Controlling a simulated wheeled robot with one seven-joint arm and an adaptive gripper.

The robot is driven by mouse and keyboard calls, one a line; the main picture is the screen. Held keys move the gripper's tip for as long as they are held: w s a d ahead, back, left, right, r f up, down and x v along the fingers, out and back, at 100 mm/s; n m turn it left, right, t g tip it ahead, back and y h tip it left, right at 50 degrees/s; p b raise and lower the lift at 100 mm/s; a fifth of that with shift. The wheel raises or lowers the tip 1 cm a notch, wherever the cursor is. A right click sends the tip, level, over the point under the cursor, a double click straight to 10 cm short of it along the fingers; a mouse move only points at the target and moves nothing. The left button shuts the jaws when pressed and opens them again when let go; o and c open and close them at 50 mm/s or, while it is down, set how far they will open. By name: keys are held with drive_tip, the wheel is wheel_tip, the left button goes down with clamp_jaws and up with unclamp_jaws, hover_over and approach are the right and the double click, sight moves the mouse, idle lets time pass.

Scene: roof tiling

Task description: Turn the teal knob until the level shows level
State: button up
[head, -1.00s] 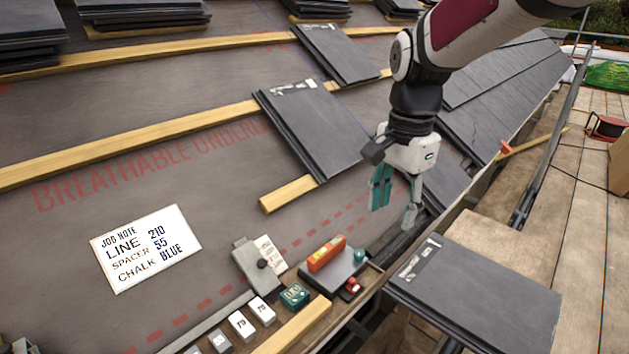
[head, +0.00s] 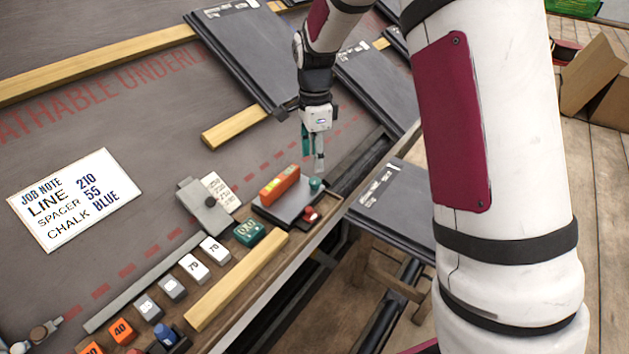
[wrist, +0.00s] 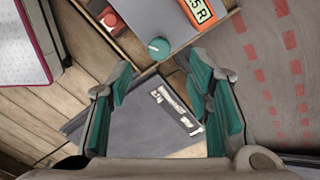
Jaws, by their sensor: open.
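The teal knob (head: 315,184) sits at the far right corner of a small grey plate (head: 295,207). An orange level (head: 280,185) with a greenish vial lies on that plate; its reading is too small to tell. My gripper (head: 313,168) is above and just beyond the knob, pointing down. In the wrist view the teal knob (wrist: 159,48) lies ahead of the open teal-padded fingers (wrist: 165,95), roughly between them in width. The gripper is empty and apart from the knob. Part of the level (wrist: 201,10) shows at the top of the wrist view.
A red knob (head: 310,214) sits close to the teal one. A teal display box (head: 249,233), white and grey spacer blocks (head: 193,267) and a wooden batten (head: 237,278) line the tray. A slate (head: 392,205) lies past the roof edge. A job note (head: 75,198) lies left.

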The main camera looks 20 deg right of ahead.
sight(315, 180)
wheel_tip(315, 180, down, 7)
drive_tip(key=shift+b, duration=1.25)
drive_tip(key=shift+c, duration=0.6)
clamp_jaws()
